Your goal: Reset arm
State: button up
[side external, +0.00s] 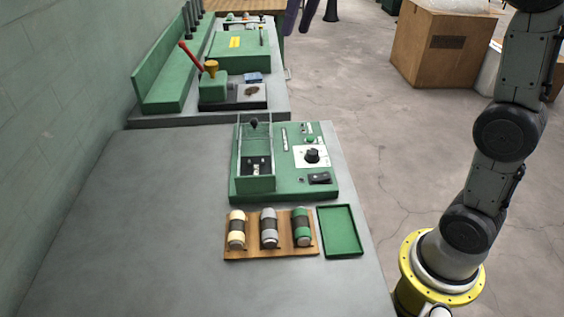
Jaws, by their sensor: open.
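My arm rises at the right side of the side external view and leaves the picture at the top. My gripper is out of the picture. On the grey table (120,220) stands a green machine (300,187) with a clear-sided bay holding a black knob, and a control panel with a dark dial (312,156). In front of it a wooden rack (270,253) holds a cream spool (236,230), a grey spool (269,229) and a green spool (302,228) side by side. A green tray (340,232) beside the rack is empty.
Behind the table, a second bench (275,103) carries green equipment with a red lever (190,54). A cardboard box (440,50) stands on the floor at the back right. A green wall (60,60) borders the left. The table's left and front areas are clear.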

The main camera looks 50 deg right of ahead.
jog(key=s+a+f+t+h, duration=0.1)
jog(key=s+f, duration=0.1)
jog(key=s, duration=0.6)
jog(key=s+f+t, duration=0.1)
jog(key=s+f, duration=0.1)
jog(key=s, duration=0.6)
jog(key=s+d+f, duration=0.1)
jog(key=s+f, duration=0.2)
jog(key=f, duration=0.3)
jog(key=s+f+t+h, duration=0.1)
jog(key=s+f, duration=0.2)
jog(key=f, duration=0.4)
jog(key=shift+d+f+m, duration=0.3)
jog(key=shift+d+m, duration=0.05)
jog(key=shift+m, duration=0.05)
jog(key=shift+s, duration=0.1)
